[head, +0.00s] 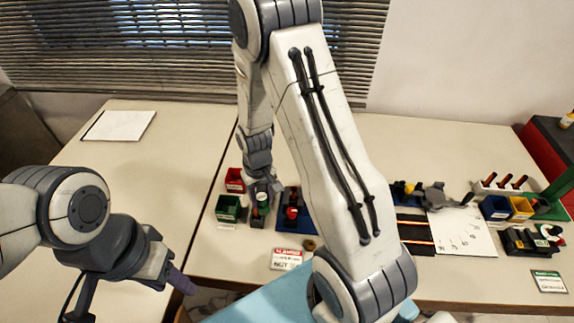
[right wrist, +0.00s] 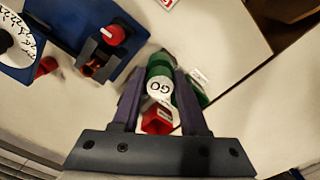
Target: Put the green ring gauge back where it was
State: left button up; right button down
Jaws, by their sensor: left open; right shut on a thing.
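My right gripper (right wrist: 160,92) is shut on a green round piece (right wrist: 160,71) with a white face marked GO. I take it for the green ring gauge; no hole shows in it. In the head view the gauge (head: 263,199) is between the right fingers, just right of the green bin (head: 228,209). Whether it touches anything below is unclear. The red bin (head: 235,180) stands behind the green one; it also shows in the right wrist view (right wrist: 157,121). My left gripper (head: 176,277) is open and empty, low at the left near the table edge.
A blue fixture with a red knob (head: 292,213) stands just right of the held gauge. A red-and-white sign (head: 287,260) and a small brown ring (head: 310,245) are near the front edge. My right arm hides the table's middle. The left table is mostly clear.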

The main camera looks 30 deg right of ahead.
jog(key=w+d+f+m+b, duration=0.15)
jog(key=w+d+b, duration=0.3)
jog(key=d, duration=0.65)
jog(key=w+d+r+m+b, duration=0.15)
jog(key=w+d+b, duration=0.35)
jog(key=d, duration=0.5)
jog(key=shift+m, duration=0.3)
jog(key=shift+w+d+f+p, duration=0.15)
jog(key=shift+f+p, duration=0.4)
jog(key=shift+f, duration=1.25)
jog(key=shift+w+d+f+p, duration=0.1)
jog(key=shift+f+p, duration=0.5)
jog(key=shift+f, duration=1.15)
jog(key=shift+w+d+f+p, duration=0.15)
jog(key=shift+f+p, duration=0.4)
jog(key=shift+f, duration=1.25)
jog(key=shift+c, duration=2.2)
grip_release()
jog(key=shift+s, duration=0.1)
jog(key=shift+r, duration=0.1)
notch_tip(320, 180, up, 12)
jog(key=b, duration=0.2)
